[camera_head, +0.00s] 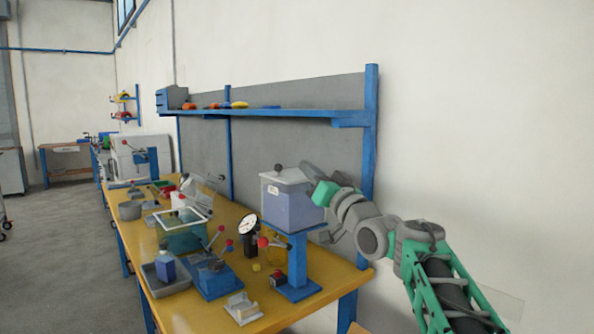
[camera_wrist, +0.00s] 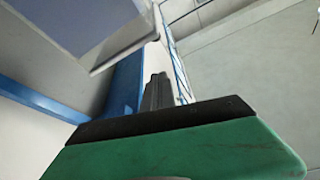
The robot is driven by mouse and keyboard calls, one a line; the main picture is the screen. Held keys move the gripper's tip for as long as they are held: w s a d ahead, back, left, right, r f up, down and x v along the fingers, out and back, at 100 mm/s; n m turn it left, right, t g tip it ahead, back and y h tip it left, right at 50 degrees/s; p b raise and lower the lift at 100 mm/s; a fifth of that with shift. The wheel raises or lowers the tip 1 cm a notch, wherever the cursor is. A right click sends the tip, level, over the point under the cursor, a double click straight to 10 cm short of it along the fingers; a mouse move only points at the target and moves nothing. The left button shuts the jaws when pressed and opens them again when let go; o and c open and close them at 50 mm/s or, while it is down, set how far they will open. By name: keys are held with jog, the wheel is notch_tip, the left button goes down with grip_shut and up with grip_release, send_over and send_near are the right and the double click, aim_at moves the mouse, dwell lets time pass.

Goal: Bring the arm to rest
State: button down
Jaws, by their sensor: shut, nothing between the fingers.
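My arm reaches in from the lower right of the head view and is bent, with its green and grey wrist beside the upper right of a grey-blue box (camera_head: 291,203) with a pale lid. The fingertips cannot be made out in that view. In the wrist view my gripper (camera_wrist: 158,78) shows its dark fingers together beyond the green hand, with nothing seen between them. The box's pale rim and bluish side fill the upper left of the wrist view (camera_wrist: 88,30), near the fingers. Whether hand and box touch cannot be told.
The box stands on a blue pedestal (camera_head: 298,262) on the yellow-topped bench (camera_head: 205,312). A dial gauge (camera_head: 247,224), lever fixtures and trays crowd the bench. A blue shelf (camera_head: 270,114) and post (camera_head: 370,130) stand behind. Open floor (camera_head: 70,260) lies at left.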

jog(key=s+d+f+g+h+p, duration=0.2)
jog(key=s+f+g+p, duration=0.3)
jog(key=s, duration=0.7)
jog(key=s+d+f+m+g+h+p, duration=0.1)
jog(key=s+d+f+g+h+p, duration=0.2)
jog(key=s+f+g+h+p, duration=0.2)
jog(key=s+d+f+m+g+h+p, duration=0.1)
jog(key=s+d+f+g+h+p, duration=0.2)
jog(key=s+f+p, duration=0.6)
jog(key=s+f+g, duration=0.2)
jog(key=s+f, duration=0.2)
jog(key=s, duration=0.6)
jog(key=shift+f+g+h+p, duration=0.25)
jog(key=shift+g+h+p, duration=0.05)
jog(key=shift+g+p, duration=0.1)
jog(key=shift+d, duration=0.1)
